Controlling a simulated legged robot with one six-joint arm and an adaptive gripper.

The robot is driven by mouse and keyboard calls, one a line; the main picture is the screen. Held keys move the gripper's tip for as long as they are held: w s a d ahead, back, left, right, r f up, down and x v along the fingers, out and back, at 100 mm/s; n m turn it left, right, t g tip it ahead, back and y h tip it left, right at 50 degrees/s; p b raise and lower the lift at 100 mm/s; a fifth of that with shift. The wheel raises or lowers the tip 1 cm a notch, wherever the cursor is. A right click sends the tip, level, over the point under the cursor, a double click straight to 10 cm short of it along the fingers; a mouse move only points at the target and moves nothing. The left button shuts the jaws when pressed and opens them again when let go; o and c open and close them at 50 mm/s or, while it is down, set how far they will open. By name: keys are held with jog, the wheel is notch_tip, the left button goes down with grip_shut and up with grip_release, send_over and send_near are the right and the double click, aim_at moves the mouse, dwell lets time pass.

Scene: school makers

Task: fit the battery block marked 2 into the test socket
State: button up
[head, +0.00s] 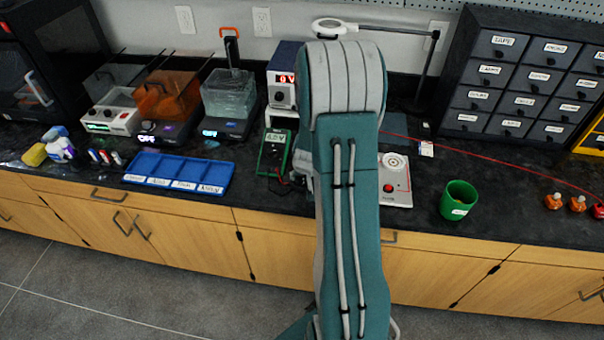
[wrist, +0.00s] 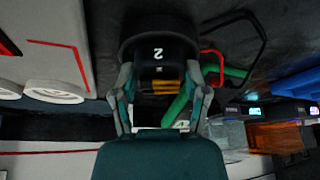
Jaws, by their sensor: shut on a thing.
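In the wrist view my gripper (wrist: 160,100) is shut on a dark battery block marked 2 (wrist: 158,52), with its white digit facing the camera. In the head view my own arm hides the gripper and the block. A white unit with a round pale fitting and a red button (head: 396,188) lies on the bench just right of my arm; it looks like the test socket, partly covered by the arm. A pale panel with a red line (wrist: 45,30) and round white parts (wrist: 54,92) shows at the left of the wrist view. I cannot tell the gap between block and socket.
A green multimeter (head: 273,152) with leads lies left of my arm. A blue labelled tray (head: 180,171) is farther left. A green cup (head: 458,200) stands to the right, with a thin red line across the bench. A drawer cabinet (head: 520,85) stands behind.

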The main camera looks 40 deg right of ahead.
jog(key=shift+f, duration=0.15)
jog(key=o, duration=0.9)
jog(key=v, duration=1.1)
jog(key=shift+w, duration=0.1)
dwell(0.7)
